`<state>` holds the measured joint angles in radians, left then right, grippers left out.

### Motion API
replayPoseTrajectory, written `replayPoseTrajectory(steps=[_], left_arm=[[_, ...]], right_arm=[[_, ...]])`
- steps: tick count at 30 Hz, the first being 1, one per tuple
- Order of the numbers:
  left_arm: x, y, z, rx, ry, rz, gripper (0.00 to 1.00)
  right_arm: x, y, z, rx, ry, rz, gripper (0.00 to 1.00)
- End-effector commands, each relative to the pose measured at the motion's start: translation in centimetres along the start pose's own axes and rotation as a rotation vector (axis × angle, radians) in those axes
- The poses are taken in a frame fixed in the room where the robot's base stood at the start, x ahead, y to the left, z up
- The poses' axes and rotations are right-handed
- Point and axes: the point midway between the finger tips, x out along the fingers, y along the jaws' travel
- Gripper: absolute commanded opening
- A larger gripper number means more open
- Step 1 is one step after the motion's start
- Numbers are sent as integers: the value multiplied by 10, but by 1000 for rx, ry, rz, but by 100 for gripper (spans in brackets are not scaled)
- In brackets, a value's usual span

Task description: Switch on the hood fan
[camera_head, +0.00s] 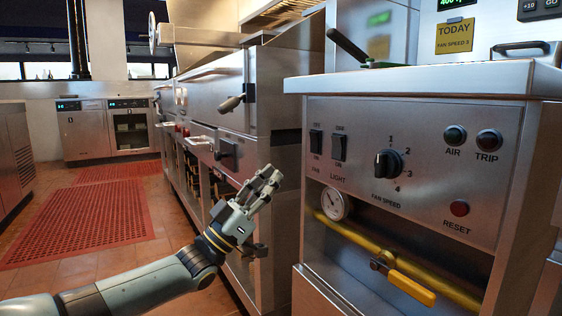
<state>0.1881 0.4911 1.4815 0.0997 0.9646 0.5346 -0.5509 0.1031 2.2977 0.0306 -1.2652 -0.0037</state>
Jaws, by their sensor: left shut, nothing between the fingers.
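The steel control panel (430,190) fills the right side. The black fan rocker switch (316,142) is at its left end, with a light rocker switch (339,148) beside it. Which way each rocker is tipped is too small to tell. The black fan speed knob (388,163) has marks 1 to 4 around its right side; its pointer setting is unclear. My left gripper (270,178) is shut and empty, left of and below the fan switch, apart from the panel. My right gripper is not in view.
A yellow sign (455,37) reads "TODAY FAN SPEED 3". The panel also has AIR (455,136) and TRIP (489,141) lamps and a red RESET button (459,208). A gauge (334,204) and yellow pipe (345,234) sit below. Steel cooking units (222,95) stand behind my gripper.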

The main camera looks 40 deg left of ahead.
Motion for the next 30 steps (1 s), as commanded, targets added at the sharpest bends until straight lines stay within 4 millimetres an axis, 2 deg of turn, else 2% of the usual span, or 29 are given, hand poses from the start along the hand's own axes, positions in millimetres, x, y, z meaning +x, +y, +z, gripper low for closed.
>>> replayPoseTrajectory(steps=[3,9,30], left_arm=[[-21,0,4,0,-2,-2,0],[-43,0,8,0,-1,-1,0],[-49,0,10,-2,-5,-2,0]], right_arm=[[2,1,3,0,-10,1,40],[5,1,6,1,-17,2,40],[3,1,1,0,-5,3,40]])
